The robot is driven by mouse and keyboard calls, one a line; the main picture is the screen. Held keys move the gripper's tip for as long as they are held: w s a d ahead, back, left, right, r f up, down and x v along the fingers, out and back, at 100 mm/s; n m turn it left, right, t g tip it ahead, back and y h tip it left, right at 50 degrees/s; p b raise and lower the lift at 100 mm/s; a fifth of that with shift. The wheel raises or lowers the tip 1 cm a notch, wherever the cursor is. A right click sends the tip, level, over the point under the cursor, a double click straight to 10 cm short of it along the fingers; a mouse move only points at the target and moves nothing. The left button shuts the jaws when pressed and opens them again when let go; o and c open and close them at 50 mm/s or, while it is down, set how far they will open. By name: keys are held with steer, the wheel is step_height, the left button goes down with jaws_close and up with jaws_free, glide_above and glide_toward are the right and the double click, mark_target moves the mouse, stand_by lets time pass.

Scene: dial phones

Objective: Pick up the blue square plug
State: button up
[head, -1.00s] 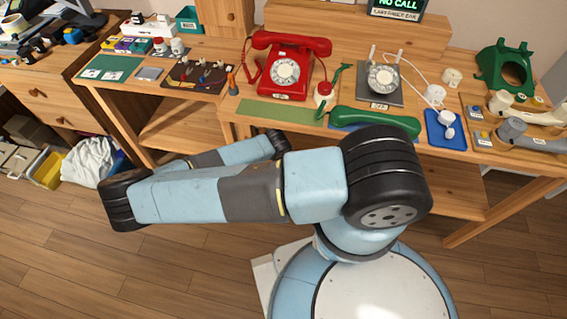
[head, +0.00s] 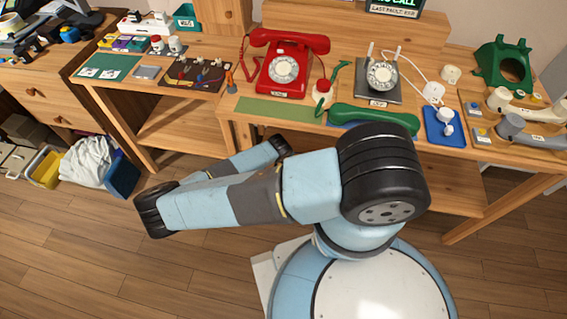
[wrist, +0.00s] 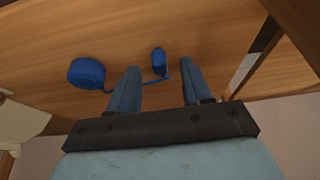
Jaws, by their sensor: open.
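In the wrist view a small blue plug-like piece (wrist: 159,60) lies on a wooden surface. A thin blue cord runs from it toward a larger round blue piece (wrist: 86,72) at the left. I cannot tell from this angle whether the small piece is square. My gripper (wrist: 160,69) is open, its two blue-grey fingers reaching toward the small piece, which shows between and slightly beyond the fingertips. Nothing is held. Contact and height above the surface cannot be told. In the head view my gripper is hidden behind my arm.
The workbench carries a red dial phone (head: 284,66), a green handset (head: 373,118), a grey dial unit (head: 380,80) and a blue mat (head: 444,136). A wooden shelf (head: 180,132) is below. A blue bin (head: 122,179) and white cloth (head: 88,160) stand on the floor at left.

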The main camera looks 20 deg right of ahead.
steer(key=shift+x, duration=1.15)
steer(key=shift+c, duration=0.2)
jaws_close()
